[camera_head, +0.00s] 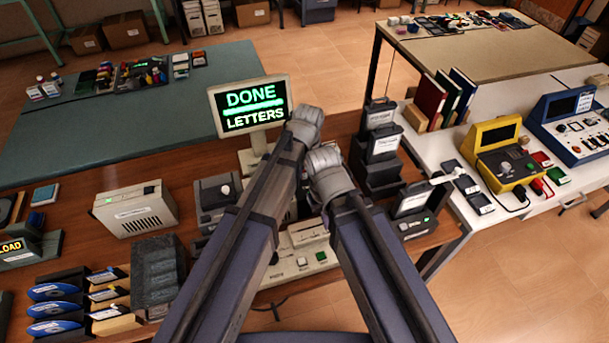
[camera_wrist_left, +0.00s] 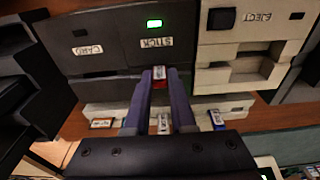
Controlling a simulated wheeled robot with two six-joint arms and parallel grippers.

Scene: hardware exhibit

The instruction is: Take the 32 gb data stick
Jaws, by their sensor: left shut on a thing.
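In the left wrist view my left gripper (camera_wrist_left: 159,84) is shut on a small stick (camera_wrist_left: 159,72) with a pale and red end. The stick is at the front of a dark unit (camera_wrist_left: 118,45) just by its STICK label; I cannot tell whether it is still partly in the slot. Its capacity marking is too small to read, so I cannot confirm it is the 32 GB one. A green light (camera_wrist_left: 154,23) glows on the unit. In the head view my arms hide the fingertips. My right gripper does not show.
A screen (camera_head: 252,105) reads DONE LETTERS. Dark boxes (camera_head: 380,150) stand right of my arms. A beige unit (camera_wrist_left: 262,50) with an EJECT label adjoins the dark one. A pale strip (camera_wrist_left: 132,110) below holds a few small labelled pieces. Blue discs (camera_head: 55,310) lie at left.

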